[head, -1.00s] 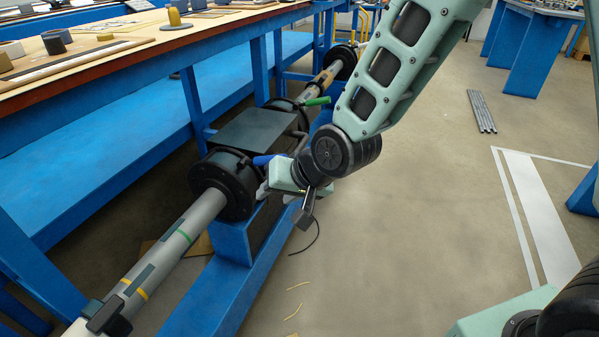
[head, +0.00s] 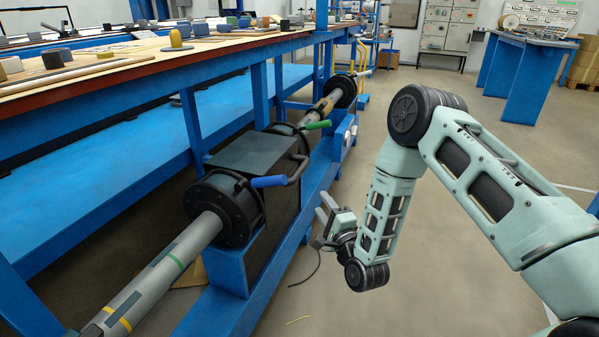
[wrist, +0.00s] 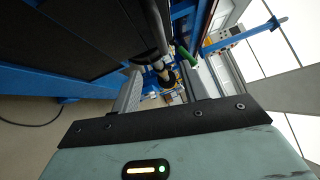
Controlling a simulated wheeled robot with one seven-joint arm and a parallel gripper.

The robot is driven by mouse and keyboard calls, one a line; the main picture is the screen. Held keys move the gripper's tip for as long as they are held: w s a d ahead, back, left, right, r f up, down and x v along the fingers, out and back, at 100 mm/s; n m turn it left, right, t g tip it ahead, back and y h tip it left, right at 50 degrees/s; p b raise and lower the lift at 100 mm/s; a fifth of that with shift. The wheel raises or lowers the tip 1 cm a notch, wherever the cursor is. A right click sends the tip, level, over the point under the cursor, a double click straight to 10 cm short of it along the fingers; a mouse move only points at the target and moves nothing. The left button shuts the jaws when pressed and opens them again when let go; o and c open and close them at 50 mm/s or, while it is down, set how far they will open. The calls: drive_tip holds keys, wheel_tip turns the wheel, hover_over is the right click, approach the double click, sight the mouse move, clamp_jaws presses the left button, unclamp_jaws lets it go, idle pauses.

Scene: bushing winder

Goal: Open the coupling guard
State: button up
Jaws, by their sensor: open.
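The coupling guard (head: 258,152) is a dark, flat-topped cover between two black flanges on the shaft line, and it looks closed. A dark bent handle with a blue grip (head: 269,182) sticks out at its near right side. A green-gripped lever (head: 318,125) stands farther along and also shows in the wrist view (wrist: 187,56). My gripper (head: 323,207) is open and empty, to the right of the guard and a little lower than the blue grip, apart from both. In the wrist view its two fingers (wrist: 163,88) have a gap between them.
The blue machine frame (head: 225,310) runs diagonally below the shaft (head: 180,255). A wooden-topped bench (head: 130,50) with small parts stands behind it on the left. A black cable hangs near my gripper. The floor (head: 430,290) to the right is open.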

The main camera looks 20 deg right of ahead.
sight(300, 167)
drive_tip(key=w+b, duration=0.1)
drive_tip(key=w, duration=0.4)
drive_tip(key=w+a+r+b, duration=0.1)
drive_tip(key=w, duration=0.5)
drive_tip(key=w+a+r+b, duration=0.1)
drive_tip(key=w, duration=0.4)
drive_tip(key=shift+w+a+r, duration=0.2)
drive_tip(key=shift+a, duration=0.05)
drive_tip(key=shift+r, duration=0.1)
clamp_jaws()
